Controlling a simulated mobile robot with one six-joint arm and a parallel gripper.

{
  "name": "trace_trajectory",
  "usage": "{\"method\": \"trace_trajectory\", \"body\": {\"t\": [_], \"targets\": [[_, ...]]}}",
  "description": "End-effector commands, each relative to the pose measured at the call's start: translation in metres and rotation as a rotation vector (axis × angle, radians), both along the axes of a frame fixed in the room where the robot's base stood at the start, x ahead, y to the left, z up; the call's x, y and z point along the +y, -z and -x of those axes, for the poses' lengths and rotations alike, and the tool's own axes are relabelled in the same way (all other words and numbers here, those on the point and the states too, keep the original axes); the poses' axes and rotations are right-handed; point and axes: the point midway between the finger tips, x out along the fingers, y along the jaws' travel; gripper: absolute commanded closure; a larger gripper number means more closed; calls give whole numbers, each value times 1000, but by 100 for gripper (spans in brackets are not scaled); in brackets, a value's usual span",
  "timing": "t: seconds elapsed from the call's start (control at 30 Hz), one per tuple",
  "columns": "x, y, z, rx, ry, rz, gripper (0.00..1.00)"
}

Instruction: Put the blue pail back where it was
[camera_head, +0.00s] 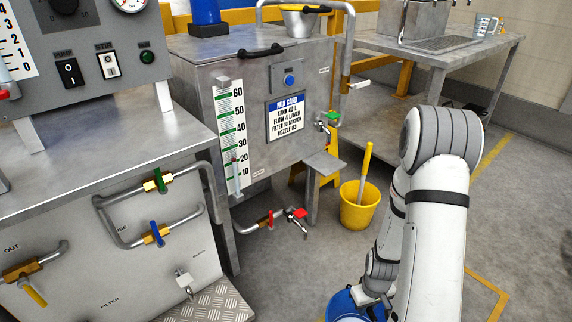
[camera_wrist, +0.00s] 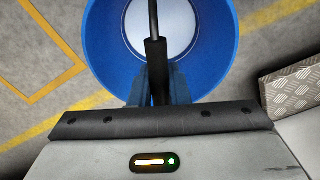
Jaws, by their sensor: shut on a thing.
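The blue pail (camera_head: 342,304) shows at the bottom edge of the head view, partly cut off and partly hidden behind my arm. In the wrist view the blue pail (camera_wrist: 218,45) is seen from above, with a pale round area inside. My gripper (camera_wrist: 157,92) is shut on the pail's dark handle (camera_wrist: 153,50), above the opening. I cannot tell whether the pail hangs clear or touches the floor.
A yellow bucket (camera_head: 359,207) with a stick stands beyond the pail. A steel tank (camera_head: 262,95) with a red-handled tap (camera_head: 298,214) stands at the middle. Yellow floor lines (camera_head: 488,285) mark a corner at right; they also show in the wrist view (camera_wrist: 40,90). A tread-plate step (camera_head: 212,304) is at left.

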Motion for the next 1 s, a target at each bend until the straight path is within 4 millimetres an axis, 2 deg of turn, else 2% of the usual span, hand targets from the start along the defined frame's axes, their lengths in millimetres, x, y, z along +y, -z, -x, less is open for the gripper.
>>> {"method": "trace_trajectory", "body": {"t": [0.07, 0.33, 0.7, 1.0], "targets": [[3, -5, -4, -3, 4, -3, 100], [19, -49, -37, -9, 62, -2, 100], [54, -137, -101, -9, 187, -3, 100], [71, -178, -132, -5, 251, -3, 100]]}}
